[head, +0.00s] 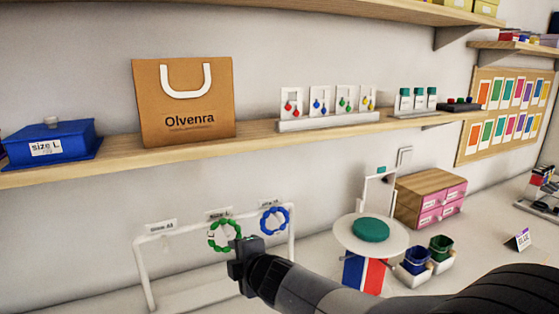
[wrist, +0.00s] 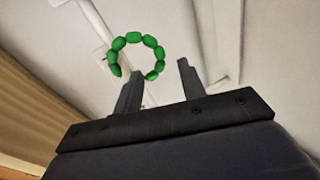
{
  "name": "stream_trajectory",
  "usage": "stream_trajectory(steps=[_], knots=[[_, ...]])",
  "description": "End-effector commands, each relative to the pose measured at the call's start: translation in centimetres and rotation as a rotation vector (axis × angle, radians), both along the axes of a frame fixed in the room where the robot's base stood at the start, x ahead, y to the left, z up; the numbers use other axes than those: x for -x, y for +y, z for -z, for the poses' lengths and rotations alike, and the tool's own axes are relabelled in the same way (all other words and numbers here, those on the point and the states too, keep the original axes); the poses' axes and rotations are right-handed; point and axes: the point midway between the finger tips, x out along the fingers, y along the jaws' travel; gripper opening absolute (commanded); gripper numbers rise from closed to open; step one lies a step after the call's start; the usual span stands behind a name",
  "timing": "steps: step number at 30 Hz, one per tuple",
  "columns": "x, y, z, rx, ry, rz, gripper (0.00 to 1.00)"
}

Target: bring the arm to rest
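My gripper (head: 237,242) is in front of the white rack (head: 142,265) in the head view, just below and to the right of a green bead ring (head: 213,243) that hangs there. In the wrist view my gripper (wrist: 161,70) has its two fingers apart. The green bead ring (wrist: 133,38) shows beyond the fingertips, its lower part near the left finger. I cannot tell whether they touch. My arm reaches in from the lower right of the head view.
A blue bead ring (head: 274,207) hangs right of the green one. A round stand (head: 352,246) with a teal disc, pots (head: 415,261) and a drawer box (head: 405,192) stand to the right. The wooden shelf (head: 262,135) above holds a bag (head: 150,105) and a blue box (head: 70,140).

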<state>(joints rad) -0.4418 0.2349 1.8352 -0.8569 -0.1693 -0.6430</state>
Motion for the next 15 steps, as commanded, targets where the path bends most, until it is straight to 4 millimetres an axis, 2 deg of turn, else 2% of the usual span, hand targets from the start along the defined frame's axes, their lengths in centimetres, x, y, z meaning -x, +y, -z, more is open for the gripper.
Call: stream_trajectory(steps=[6,7,10,12,15], knots=[[-2.8,1.9,1.7,0.001,0.002,-0.001,0.39],[-2.7,1.8,0.5,0.000,-0.001,-0.001,0.39],[-2.1,1.5,-1.0,0.000,-0.002,0.000,0.39],[-1.0,1.0,-0.3,-0.001,-0.003,-0.001,0.39],[0.4,0.3,-0.4,-0.002,-0.005,-0.001,0.39]])
